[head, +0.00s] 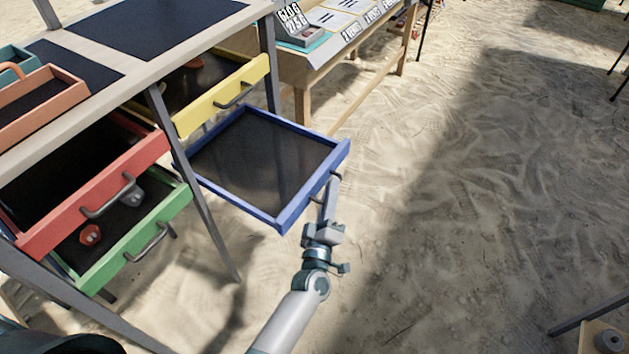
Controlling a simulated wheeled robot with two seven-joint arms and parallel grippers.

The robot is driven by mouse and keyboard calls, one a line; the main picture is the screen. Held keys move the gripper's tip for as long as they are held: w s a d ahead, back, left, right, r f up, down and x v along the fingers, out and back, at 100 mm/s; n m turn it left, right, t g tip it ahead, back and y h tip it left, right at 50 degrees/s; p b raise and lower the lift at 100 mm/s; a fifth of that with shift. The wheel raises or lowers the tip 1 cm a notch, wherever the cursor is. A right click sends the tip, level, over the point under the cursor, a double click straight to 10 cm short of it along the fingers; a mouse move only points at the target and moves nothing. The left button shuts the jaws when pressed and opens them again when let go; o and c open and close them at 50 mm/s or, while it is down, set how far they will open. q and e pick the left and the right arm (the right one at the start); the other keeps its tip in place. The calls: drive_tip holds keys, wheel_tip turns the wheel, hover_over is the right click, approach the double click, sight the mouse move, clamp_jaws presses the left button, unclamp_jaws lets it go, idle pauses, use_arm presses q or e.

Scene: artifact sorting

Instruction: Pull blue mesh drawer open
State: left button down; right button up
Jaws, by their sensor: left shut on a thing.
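The blue mesh drawer (212,192) is pulled well out of the wooden sorting table, on its right side. Its dark mesh bottom is bare. Its dark handle (338,175) is on the front board, facing right. My left gripper (327,197) is at this front board with its fingers shut on the handle. The fingers hide part of the handle. My right gripper is not in view.
Above the blue drawer is a yellow drawer (222,97), partly out. A red drawer (95,198) and a green drawer (130,243) stand open at the left. A table leg (197,190) stands between. Open sand lies to the right.

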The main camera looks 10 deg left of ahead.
use_arm(q)
drive_tip(key=d, duration=0.1)
drive_tip(key=s+d, duration=0.1)
drive_tip(key=shift+d, duration=0.3)
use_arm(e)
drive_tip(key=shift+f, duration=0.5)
use_arm(q)
drive_tip(key=c, duration=2.1)
unclamp_jaws()
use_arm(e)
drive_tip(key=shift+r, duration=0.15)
